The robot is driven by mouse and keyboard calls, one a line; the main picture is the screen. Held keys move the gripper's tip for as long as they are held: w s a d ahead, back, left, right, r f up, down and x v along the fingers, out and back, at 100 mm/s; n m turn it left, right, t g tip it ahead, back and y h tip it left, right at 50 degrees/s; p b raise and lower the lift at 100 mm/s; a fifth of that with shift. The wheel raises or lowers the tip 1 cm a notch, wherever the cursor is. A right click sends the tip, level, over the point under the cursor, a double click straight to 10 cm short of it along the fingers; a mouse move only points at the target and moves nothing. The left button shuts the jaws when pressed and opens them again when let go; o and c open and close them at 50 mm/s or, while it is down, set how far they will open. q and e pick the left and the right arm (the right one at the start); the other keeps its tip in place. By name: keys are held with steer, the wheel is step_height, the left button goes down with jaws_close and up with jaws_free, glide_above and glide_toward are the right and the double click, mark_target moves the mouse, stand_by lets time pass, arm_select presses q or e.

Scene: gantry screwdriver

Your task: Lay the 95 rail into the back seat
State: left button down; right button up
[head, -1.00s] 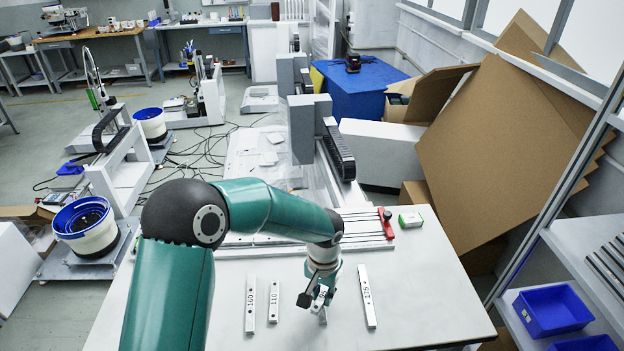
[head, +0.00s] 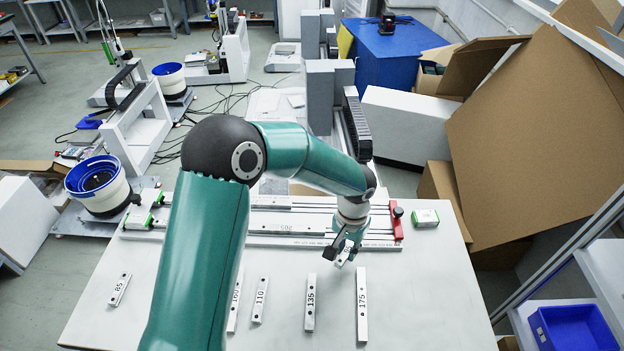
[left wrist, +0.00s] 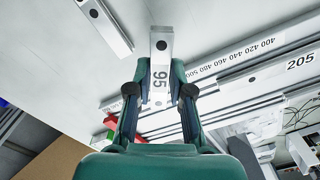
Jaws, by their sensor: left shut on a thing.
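The 95 rail (left wrist: 158,48) is a short light metal bar with a black "95" and a hole, held between the fingers of my left gripper (left wrist: 160,95). In the head view my left gripper (head: 346,252) holds the rail (head: 345,256) low at the front edge of the rail fixture, behind the loose rails. The fixture (head: 270,241) has long parallel metal bars, a printed scale and a red end piece (head: 397,222). My left arm hides part of it, and I cannot tell which seat is the back one. My right gripper is not in view.
Loose rails lie on the white table: 85 (head: 120,289), 160 (head: 235,305), 110 (head: 260,300), 135 (head: 310,303) and 175 (head: 362,305). A small green-and-white box (head: 425,218) stands right of the fixture. The table's right front is clear.

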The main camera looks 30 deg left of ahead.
arm_select(q)
steer(key=shift+w+a, duration=0.15)
steer(key=shift+w, duration=0.05)
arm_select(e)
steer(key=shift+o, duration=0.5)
arm_select(q)
steer(key=w+a+r+n, duration=0.1)
steer(key=w+a+n, duration=0.1)
steer(key=n, duration=0.2)
steer(key=w+a+r+n+p, duration=0.1)
steer(key=w+a+n, duration=0.1)
steer(key=a+n, duration=0.1)
steer(key=w+a+n, duration=0.2)
steer(key=n, duration=0.3)
steer(key=shift+a+r+p, duration=0.4)
steer(key=w+a+r+n+p, duration=0.1)
steer(key=w+a+r+n, duration=0.15)
steer(key=a+n, duration=0.75)
steer(key=n+b, duration=0.2)
steer(key=b, duration=0.1)
glide_above(312, 208)
steer(key=shift+f, duration=2.6)
steer(key=shift+f+b, duration=0.55)
steer(key=shift+f, duration=0.3)
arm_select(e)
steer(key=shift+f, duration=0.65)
